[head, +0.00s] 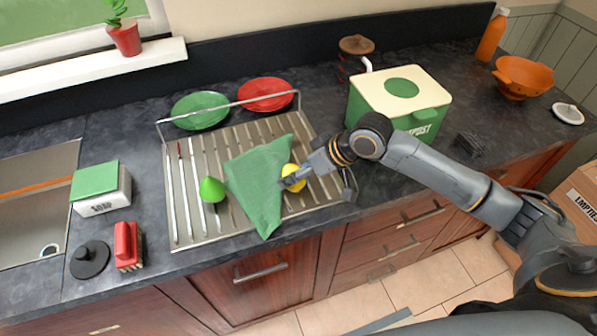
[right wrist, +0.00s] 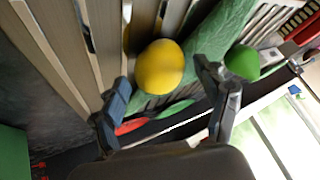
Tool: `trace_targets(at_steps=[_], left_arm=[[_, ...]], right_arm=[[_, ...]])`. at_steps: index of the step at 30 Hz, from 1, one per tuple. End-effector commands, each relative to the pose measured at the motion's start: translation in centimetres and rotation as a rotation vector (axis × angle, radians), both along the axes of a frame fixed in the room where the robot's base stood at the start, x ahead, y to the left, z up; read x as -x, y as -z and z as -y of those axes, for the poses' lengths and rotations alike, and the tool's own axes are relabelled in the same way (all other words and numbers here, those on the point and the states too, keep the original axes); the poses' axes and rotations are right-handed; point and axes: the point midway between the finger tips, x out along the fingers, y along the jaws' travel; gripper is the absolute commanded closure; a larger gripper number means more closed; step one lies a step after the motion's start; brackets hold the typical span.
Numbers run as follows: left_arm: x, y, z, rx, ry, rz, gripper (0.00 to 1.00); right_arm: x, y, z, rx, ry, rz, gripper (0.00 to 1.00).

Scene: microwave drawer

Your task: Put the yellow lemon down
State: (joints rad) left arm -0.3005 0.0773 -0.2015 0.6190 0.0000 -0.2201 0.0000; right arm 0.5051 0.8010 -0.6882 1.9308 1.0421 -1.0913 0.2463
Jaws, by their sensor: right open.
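The yellow lemon (head: 292,176) rests on the metal dish rack (head: 180,235), at the right edge of the green cloth (head: 256,185). In the right wrist view the lemon (right wrist: 160,67) sits on the rack's slats beside the green cloth (right wrist: 215,40). My right gripper (head: 294,180) is at the lemon in the head view and partly covers it. In the right wrist view its fingers (right wrist: 165,95) are spread wide, with the lemon beyond and between the tips. I cannot tell whether a finger touches it. My left gripper is not in view.
A green pointed object (head: 212,189) stands left of the cloth. A green plate (head: 200,110) and a red plate (head: 265,95) are behind the rack. The counter's front edge is just before the rack.

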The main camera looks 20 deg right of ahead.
Motion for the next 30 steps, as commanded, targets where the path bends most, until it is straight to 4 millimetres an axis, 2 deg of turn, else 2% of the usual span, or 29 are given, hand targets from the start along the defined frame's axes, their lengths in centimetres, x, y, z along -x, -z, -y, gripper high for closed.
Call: trace_targets(at_steps=[5, 12, 18, 24, 30], left_arm=[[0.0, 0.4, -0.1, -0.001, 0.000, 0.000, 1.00], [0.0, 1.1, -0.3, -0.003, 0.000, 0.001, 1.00], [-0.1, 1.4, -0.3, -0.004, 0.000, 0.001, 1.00], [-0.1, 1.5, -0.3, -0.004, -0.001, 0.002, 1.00], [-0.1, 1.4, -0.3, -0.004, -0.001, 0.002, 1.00]], right_arm=[[0.8, -1.8, 1.3, 0.002, 0.002, 0.004, 0.25], [2.8, -5.8, 3.8, 0.004, 0.002, 0.004, 0.25], [4.1, -8.4, 5.3, 0.002, 0.001, 0.003, 0.25], [4.7, -9.4, 5.9, 0.000, 0.000, 0.000, 0.25], [4.7, -9.5, 5.9, -0.001, 0.000, 0.001, 0.25]])
